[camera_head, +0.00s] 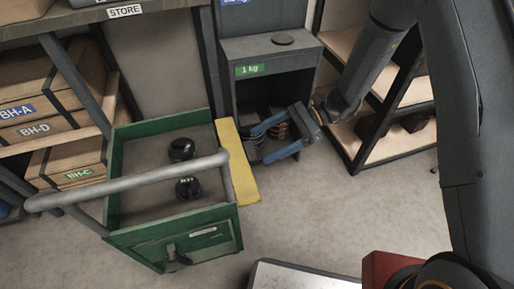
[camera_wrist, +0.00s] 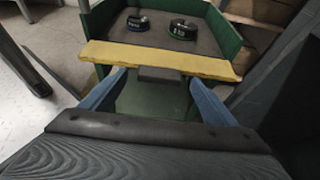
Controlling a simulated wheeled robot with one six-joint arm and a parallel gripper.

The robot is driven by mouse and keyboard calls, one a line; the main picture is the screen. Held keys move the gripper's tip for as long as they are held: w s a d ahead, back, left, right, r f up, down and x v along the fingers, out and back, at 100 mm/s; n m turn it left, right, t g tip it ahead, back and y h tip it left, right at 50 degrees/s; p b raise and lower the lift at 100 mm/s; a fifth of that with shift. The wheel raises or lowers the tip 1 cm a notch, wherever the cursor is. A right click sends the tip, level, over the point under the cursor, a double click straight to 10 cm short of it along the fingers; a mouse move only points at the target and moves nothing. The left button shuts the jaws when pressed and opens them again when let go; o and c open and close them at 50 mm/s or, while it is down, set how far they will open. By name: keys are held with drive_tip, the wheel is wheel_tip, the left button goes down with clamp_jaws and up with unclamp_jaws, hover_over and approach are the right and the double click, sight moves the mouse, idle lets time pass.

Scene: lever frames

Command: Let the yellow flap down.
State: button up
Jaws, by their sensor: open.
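The yellow flap (camera_head: 238,165) runs along the right side of the green cart (camera_head: 116,158) in the head view. In the wrist view the flap (camera_wrist: 150,60) crosses the picture as a yellow strip in front of the cart's tray. I cannot tell its exact tilt. A small dark block (camera_wrist: 160,75) shows at the middle of its lower edge. My gripper (camera_head: 258,147) is open, its two blue fingers pointing at the flap. In the wrist view the fingertips of my gripper (camera_wrist: 158,84) lie either side of the block, close under the strip. Contact is not clear.
Two black round weights (camera_head: 181,150) (camera_head: 188,188) lie in the cart's tray. A grey cart handle (camera_head: 130,181) crosses in front. A grey cabinet with a "1 kg" label (camera_head: 249,70) stands behind my gripper. Shelves stand left and right. Floor (camera_head: 330,215) is clear to the right.

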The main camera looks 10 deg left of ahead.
sight(253, 150)
drive_tip(key=shift+x, duration=1.7)
